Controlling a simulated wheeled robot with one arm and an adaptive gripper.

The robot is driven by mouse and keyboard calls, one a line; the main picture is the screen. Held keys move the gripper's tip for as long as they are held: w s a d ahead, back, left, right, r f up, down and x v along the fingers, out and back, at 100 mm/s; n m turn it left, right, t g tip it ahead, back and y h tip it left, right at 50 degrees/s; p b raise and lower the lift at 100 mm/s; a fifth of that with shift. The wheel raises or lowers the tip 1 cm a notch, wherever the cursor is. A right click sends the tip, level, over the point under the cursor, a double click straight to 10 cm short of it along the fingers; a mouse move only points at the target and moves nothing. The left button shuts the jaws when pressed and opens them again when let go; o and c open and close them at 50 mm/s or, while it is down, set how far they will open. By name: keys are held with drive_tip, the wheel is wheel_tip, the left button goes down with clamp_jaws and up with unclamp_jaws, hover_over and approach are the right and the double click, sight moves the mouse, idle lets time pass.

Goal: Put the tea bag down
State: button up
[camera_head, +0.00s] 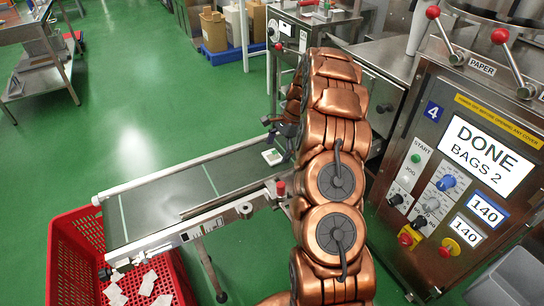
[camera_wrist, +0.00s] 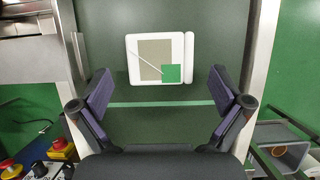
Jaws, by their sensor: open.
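The tea bag (camera_wrist: 160,58) lies flat on the dark green conveyor belt (camera_wrist: 150,125). It is a white square with a brownish middle, a thin string and a green tag. It also shows in the head view (camera_head: 272,157), partly beside my arm. My gripper (camera_wrist: 160,88) is open, with its two dark padded fingers spread wide to either side. The bag shows just beyond the fingertips, between their lines, and no finger appears to touch it. In the head view my gripper (camera_head: 281,130) is over the belt's far end, largely hidden by my copper arm.
A red crate (camera_head: 72,228) with several white tea bags stands below the belt's near end. The steel packing machine (camera_head: 410,110) at the right has a screen reading "DONE BAGS 2". A steel table (camera_head: 32,30) stands at the upper left; green floor between is clear.

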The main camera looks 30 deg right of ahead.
drive_tip(key=shift+c, duration=0.4)
drive_tip(key=c, duration=0.7)
drive_tip(key=shift+o, duration=0.2)
drive_tip(key=shift+r, duration=0.1)
